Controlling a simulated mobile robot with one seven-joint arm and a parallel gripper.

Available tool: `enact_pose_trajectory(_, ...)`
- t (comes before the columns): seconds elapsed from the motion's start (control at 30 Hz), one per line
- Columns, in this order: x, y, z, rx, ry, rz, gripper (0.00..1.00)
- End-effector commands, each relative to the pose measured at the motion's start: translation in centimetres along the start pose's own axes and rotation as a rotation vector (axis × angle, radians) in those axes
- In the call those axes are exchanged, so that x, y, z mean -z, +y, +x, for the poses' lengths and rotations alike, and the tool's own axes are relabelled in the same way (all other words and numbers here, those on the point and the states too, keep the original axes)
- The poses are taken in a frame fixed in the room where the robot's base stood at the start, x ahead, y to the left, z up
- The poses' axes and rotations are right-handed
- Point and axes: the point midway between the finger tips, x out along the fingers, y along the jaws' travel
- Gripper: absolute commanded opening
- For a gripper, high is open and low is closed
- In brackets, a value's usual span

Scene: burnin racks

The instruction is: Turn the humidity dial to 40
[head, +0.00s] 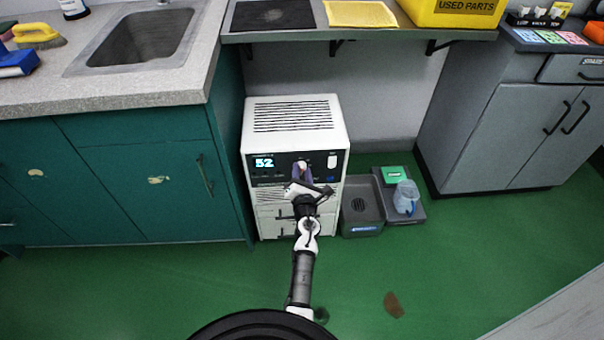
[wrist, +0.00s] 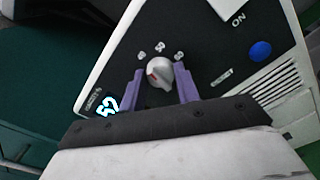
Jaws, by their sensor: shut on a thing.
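The white humidity unit (head: 295,112) stands on the floor beside the teal cabinet. Its display (head: 264,162) reads 52; the same number shows in the wrist view (wrist: 107,104). In the head view my gripper (head: 301,172) covers part of the panel, and the dial is largely hidden there.
A blue button (wrist: 260,51) and a white ON switch (wrist: 232,10) sit right of the dial. A grey tray (head: 361,222) and a blue-tinted jug (head: 406,196) stand right of the unit. A shelf (head: 370,34) hangs above. A brown patch (head: 394,304) lies on the open green floor.

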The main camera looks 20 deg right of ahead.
Motion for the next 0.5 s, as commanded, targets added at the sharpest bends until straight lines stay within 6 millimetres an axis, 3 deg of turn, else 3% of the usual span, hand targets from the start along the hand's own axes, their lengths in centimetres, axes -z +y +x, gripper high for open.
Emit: enact_pose_trajectory(0.5, -0.18, 0.25, 0.15, -0.003, -0.003, -0.132, 0.09)
